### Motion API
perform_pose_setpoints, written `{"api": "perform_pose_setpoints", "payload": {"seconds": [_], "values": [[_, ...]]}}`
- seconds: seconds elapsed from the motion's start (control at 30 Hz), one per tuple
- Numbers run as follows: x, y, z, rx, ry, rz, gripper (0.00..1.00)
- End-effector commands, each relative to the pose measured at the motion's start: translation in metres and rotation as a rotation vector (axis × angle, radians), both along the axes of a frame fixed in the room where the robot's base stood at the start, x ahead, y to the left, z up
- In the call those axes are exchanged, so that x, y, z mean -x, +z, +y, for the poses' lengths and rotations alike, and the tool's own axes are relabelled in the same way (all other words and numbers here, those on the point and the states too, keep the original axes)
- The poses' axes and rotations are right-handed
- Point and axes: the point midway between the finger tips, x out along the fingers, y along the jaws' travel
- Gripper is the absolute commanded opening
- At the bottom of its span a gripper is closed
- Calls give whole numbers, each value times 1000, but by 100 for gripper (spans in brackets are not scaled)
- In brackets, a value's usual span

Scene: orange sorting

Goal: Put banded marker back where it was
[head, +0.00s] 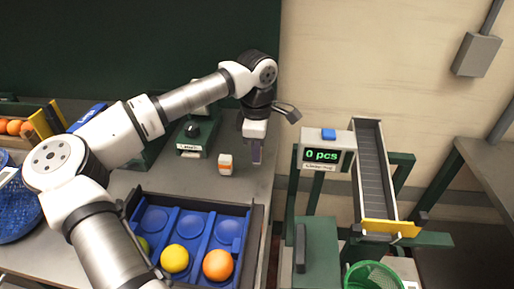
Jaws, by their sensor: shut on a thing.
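A small white block with an orange band (226,166), which looks like the banded marker, stands on the grey bench. My gripper (256,158) points down just right of it, with a visible gap between them in the picture. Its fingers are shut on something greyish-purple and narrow. I cannot make out what that is or tell it from the fingers. Whether its lower end touches the bench is unclear.
A blue tray (187,237) in front holds a yellow fruit (175,259), an orange (217,265) and a partly hidden green fruit. A green box with a dark knob (192,130) stands behind. Right of the bench are a counter display reading "0 pcs" (322,156), a chute (371,165) and a green basket (373,276).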

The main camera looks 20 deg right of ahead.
Motion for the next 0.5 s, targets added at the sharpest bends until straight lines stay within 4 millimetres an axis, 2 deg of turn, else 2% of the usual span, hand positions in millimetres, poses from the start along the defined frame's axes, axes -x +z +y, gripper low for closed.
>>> {"api": "perform_pose_setpoints", "payload": {"seconds": [0.5], "values": [[0, -8, 0, 0, 0, 0, 0]]}}
